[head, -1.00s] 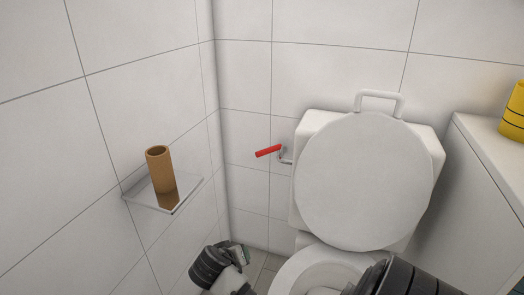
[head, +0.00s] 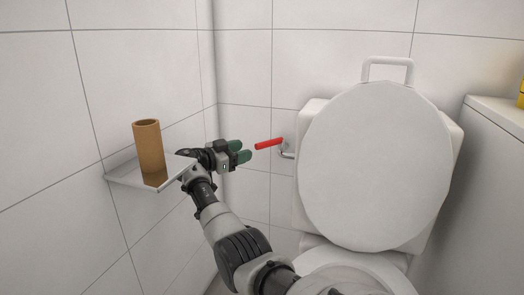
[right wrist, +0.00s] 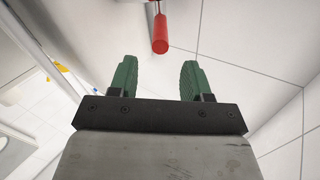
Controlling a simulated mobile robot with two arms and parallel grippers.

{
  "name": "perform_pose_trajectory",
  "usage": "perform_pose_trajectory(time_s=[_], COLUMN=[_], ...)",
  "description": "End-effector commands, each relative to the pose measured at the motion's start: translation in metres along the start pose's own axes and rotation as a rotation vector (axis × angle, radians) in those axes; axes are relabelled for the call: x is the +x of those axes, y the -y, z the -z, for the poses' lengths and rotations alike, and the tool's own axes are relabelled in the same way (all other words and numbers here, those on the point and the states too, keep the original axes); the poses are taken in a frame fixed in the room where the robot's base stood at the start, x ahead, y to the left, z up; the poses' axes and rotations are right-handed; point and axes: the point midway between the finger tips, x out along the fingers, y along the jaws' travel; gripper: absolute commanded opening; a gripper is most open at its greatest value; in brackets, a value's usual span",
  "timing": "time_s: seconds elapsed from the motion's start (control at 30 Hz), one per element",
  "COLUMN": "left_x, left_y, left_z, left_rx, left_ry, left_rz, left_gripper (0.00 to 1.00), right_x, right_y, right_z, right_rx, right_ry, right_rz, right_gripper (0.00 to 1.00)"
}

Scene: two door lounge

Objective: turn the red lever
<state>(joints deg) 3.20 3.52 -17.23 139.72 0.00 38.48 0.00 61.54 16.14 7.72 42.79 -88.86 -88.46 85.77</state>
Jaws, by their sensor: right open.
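The red lever (head: 269,143) sticks out to the left from a metal fitting (head: 287,150) beside the toilet, tilted slightly up to the right. My right gripper (head: 244,152) is just left of the lever's free end, apart from it, with green fingers open and empty. In the right wrist view, the red lever (right wrist: 160,33) lies beyond the fingertips, roughly in line with the gap between the open fingers (right wrist: 158,75). My left gripper is not in view.
A white toilet with its lid (head: 374,165) raised stands right of the lever. A small shelf (head: 125,180) with a cardboard tube (head: 150,153) is on the left wall, close to my right wrist. A white ledge (head: 490,108) is at the right.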

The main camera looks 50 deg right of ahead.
Motion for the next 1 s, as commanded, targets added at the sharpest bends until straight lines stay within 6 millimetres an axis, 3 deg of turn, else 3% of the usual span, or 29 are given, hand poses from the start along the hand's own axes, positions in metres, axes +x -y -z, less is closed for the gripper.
perform_pose_trajectory(time_s=[0.2,0.4,0.8,0.87,1.0], left_x=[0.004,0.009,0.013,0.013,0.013], left_y=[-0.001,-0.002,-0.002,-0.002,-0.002], left_z=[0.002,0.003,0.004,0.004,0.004], left_rx=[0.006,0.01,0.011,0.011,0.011], left_ry=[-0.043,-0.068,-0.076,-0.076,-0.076], left_rz=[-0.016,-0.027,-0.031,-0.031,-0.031], left_gripper=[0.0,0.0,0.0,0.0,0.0], right_x=[0.044,0.071,0.08,0.08,0.08], right_y=[-0.001,-0.001,0.0,0.0,0.0], right_z=[-0.004,-0.002,-0.001,-0.001,-0.001], right_rx=[0.0,-0.001,-0.001,-0.001,-0.002], right_ry=[0.0,0.001,0.002,0.002,0.002], right_rz=[-0.003,-0.002,0.001,0.001,0.001], right_gripper=[0.48,0.48,0.48,0.42,0.21])
